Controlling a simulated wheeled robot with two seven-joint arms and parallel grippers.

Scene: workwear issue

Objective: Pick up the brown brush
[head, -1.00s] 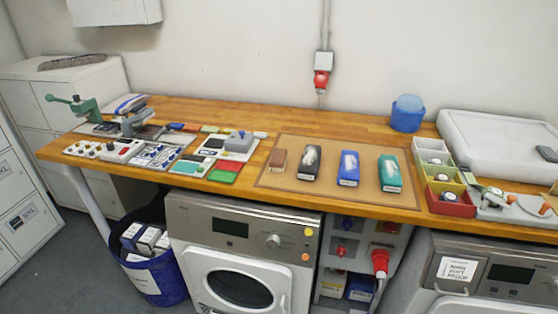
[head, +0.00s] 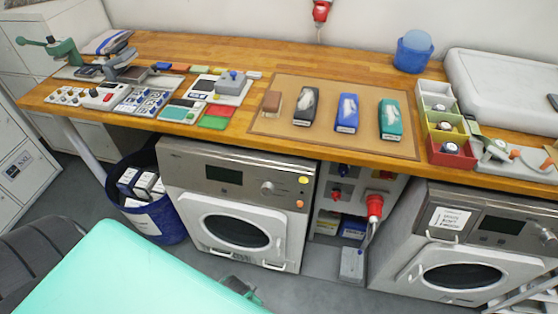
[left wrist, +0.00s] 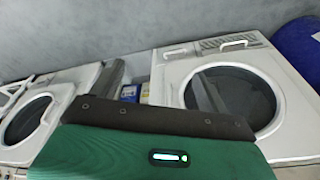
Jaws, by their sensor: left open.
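The brown brush (head: 271,101) lies at the left end of a row on the tan mat (head: 290,132) on the wooden worktop. It looks like a small brown block with a paler part below it. My left gripper (left wrist: 160,92) is open and empty in the left wrist view, with its two grey fingers apart in front of the washing machines. It is well away from the brush, which is not in that view. In the head view my teal left arm fills the bottom left corner. My right gripper is in neither view.
Black (head: 306,106), blue (head: 347,113) and green (head: 390,119) items lie right of the brush. Trays and cards (head: 214,123) lie left of the mat. A blue bucket (head: 412,52) stands behind.

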